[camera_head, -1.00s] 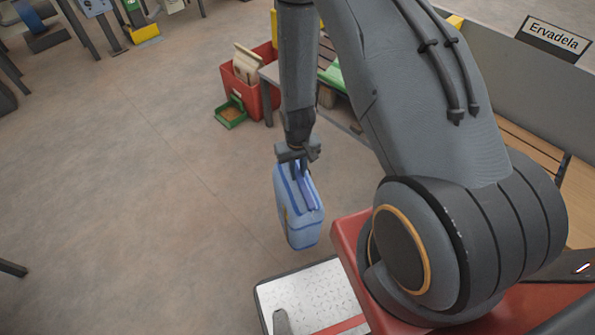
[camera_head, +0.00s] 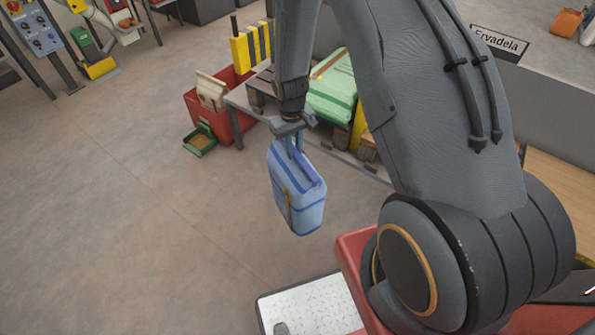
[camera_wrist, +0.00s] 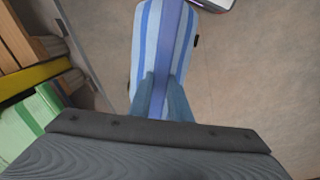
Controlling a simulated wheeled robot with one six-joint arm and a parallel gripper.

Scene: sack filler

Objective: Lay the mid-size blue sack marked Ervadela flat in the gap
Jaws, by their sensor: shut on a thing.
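A blue sack (camera_head: 297,192) with darker blue stripes hangs upright from my gripper (camera_head: 294,142), off the floor, in the head view. The fingers are shut on its top edge. In the wrist view the sack (camera_wrist: 150,50) runs away from between the fingers (camera_wrist: 163,98), seen from its striped top. No name is readable on the sack. A sign reading Ervadela (camera_head: 500,43) stands on a grey panel at the right. Which place is the gap I cannot tell; my arm hides part of the area behind it.
A green-and-white sack (camera_head: 333,92) lies on wooden supports behind my gripper. A red bin (camera_head: 224,118) holds a paper bag, with a small green tray (camera_head: 199,141) beside it. A yellow-and-black striped block (camera_head: 252,47) stands behind. The floor at left is open.

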